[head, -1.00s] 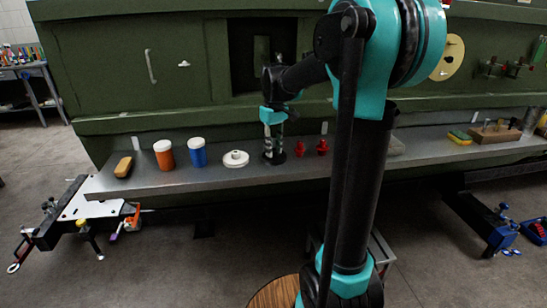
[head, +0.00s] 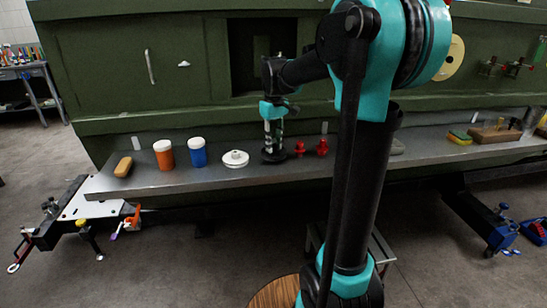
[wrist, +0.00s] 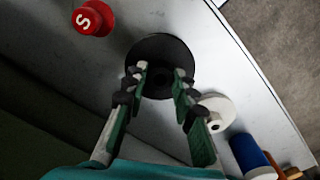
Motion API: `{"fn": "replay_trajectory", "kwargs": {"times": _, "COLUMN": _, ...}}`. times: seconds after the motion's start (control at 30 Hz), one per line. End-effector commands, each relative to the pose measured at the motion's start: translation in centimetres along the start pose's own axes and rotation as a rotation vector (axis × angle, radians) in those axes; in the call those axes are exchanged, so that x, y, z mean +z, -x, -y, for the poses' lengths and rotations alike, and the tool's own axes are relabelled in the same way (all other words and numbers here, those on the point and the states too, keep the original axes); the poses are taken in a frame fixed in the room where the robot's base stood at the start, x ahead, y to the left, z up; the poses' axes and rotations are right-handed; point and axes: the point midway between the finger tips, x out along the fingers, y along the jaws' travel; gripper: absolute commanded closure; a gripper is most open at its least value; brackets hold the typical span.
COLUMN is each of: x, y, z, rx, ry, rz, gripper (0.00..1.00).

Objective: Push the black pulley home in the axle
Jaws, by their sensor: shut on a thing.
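The black pulley (head: 273,157) is a dark disc with a raised hub, at the grey shelf between the white pulley and the red parts. In the wrist view its round flange (wrist: 160,43) lies flat, seen from above. My gripper (wrist: 161,76) points down at it, one finger on each side of the hub, shut on it. In the head view my gripper (head: 273,148) hangs upright over the shelf. I cannot tell whether the pulley is clear of the shelf. Metal axle-like fittings (head: 503,67) show on the green panel at the far right; I cannot tell which is the axle.
On the grey shelf (head: 225,179) a white pulley (head: 235,158), a blue jar (head: 198,155) and an orange jar (head: 163,157) stand left of my gripper. Two red parts (head: 310,147) stand close on its right. The green panel (head: 120,75) rises behind.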

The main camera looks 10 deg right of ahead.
Motion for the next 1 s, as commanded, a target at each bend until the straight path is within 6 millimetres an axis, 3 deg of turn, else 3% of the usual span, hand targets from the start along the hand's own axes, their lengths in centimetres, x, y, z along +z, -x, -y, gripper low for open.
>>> {"fn": "replay_trajectory", "kwargs": {"times": 1.0, "x": 0.0, "y": 2.3, "z": 0.0, "rx": 0.0, "ry": 0.0, "rz": 0.0, "gripper": 1.0}}
